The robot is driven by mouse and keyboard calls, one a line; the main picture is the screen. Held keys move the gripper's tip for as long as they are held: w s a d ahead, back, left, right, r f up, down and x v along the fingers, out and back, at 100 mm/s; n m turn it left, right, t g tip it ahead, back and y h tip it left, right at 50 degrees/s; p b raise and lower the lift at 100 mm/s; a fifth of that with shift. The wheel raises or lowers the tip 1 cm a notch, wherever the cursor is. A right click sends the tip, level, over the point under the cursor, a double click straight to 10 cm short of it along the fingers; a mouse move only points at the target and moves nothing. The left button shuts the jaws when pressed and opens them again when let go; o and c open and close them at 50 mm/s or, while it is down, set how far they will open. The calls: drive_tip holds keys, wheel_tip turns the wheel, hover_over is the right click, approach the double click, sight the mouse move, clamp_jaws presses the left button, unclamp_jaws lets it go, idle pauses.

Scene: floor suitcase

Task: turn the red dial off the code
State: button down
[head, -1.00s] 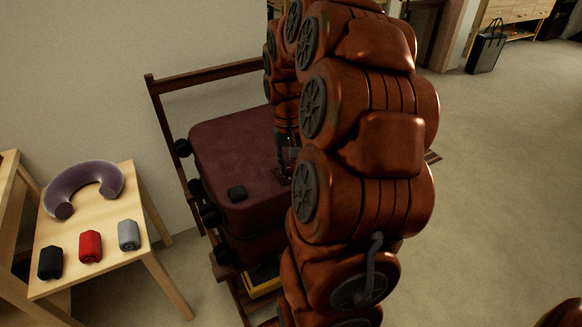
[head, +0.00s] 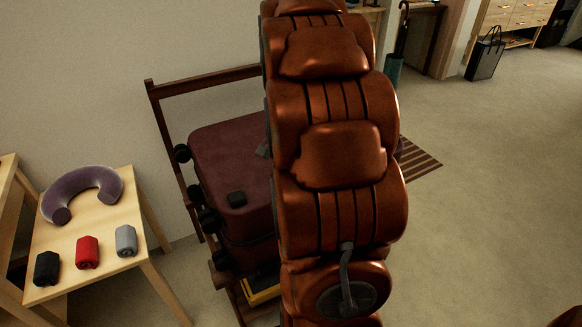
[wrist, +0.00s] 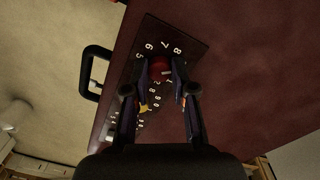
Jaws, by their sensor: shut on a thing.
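The red dial (wrist: 160,69) shows in the wrist view between the fingertips of my gripper (wrist: 161,80). My gripper is shut on it. The dial sits on a dark plate (wrist: 188,45) with white numbers; 5, 6, 7 and 8 read clearly above the dial, others are partly hidden by the fingers. The plate is on the maroon suitcase (wrist: 240,80), which also shows in the head view (head: 228,155). In the head view my arm hides the dial, the plate and my gripper. I cannot tell which number the dial points to.
The suitcase lies on a dark wooden rack (head: 165,125) by the wall. A black handle (wrist: 92,72) stands out beside the number plate. A wooden table (head: 110,225) at left holds a purple neck pillow (head: 75,186) and small rolls. Floor at right is open.

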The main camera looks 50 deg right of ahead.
idle(0.3)
drive_tip(key=c, duration=1)
unclamp_jaws()
drive_tip(key=shift+o, duration=0.2)
drive_tip(key=shift+r, duration=0.1)
wheel_tip(320, 180, up, 12)
drive_tip(key=shift+w, duration=0.15)
